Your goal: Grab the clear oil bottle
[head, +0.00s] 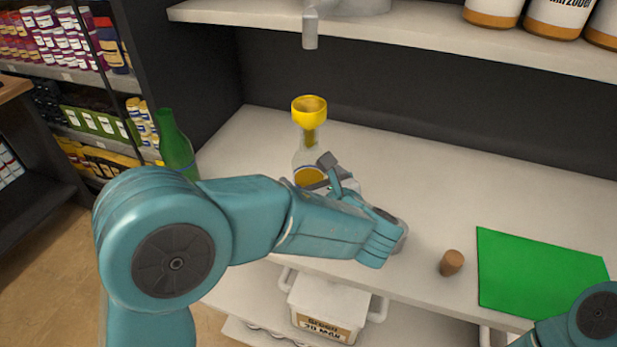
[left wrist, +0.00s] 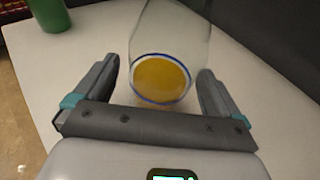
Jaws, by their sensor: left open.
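The clear oil bottle (head: 306,158) stands upright on the white counter, with a yellow funnel (head: 309,110) in its neck. Its lower part is partly hidden by my left gripper (head: 322,175) in the head view. In the left wrist view the clear bottle (left wrist: 172,40), with a round yellow label edged in blue, stands between and just beyond the two open fingers of my left gripper (left wrist: 165,88). I cannot tell whether the fingers touch the glass. A teal part of my right arm shows at the lower right of the head view; its gripper is out of frame.
A green bottle (head: 175,145) stands at the counter's left end, also in the left wrist view (left wrist: 42,14). A cork (head: 452,262) and a green mat (head: 535,272) lie to the right. A shelf (head: 430,40) overhangs the back. The counter's middle right is clear.

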